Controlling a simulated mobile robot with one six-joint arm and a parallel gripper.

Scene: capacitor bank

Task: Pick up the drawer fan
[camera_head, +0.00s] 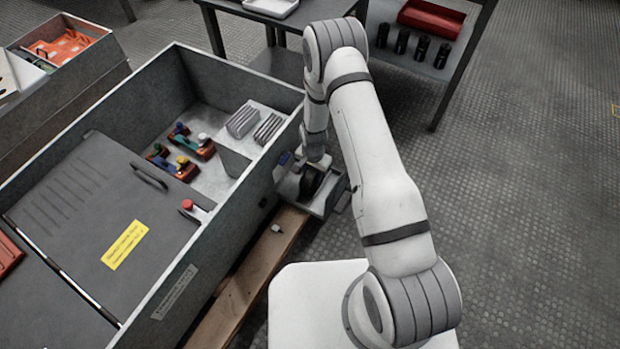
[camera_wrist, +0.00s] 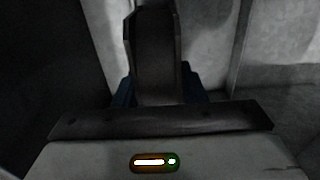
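The drawer fan (camera_head: 312,181) appears as a dark round part in a small grey open drawer (camera_head: 322,205). The drawer sticks out of the right side of the large grey cabinet. My arm reaches down from above, and my gripper (camera_head: 318,163) is low at the drawer, right at the fan. In the wrist view a dark upright shape (camera_wrist: 157,55) stands in the middle, just beyond my gripper's body. I cannot tell whether it is the fan or my fingers. The fingertips are not clear in either view, so their contact with the fan is hidden.
The cabinet wall (camera_head: 240,215) stands close on the left. Its open top shows colored components (camera_head: 183,150) and grey finned blocks (camera_head: 255,124). A wooden plank (camera_head: 245,285) lies below. A table with a red tray (camera_head: 432,18) and black cylinders (camera_head: 402,42) stands behind. The floor at right is clear.

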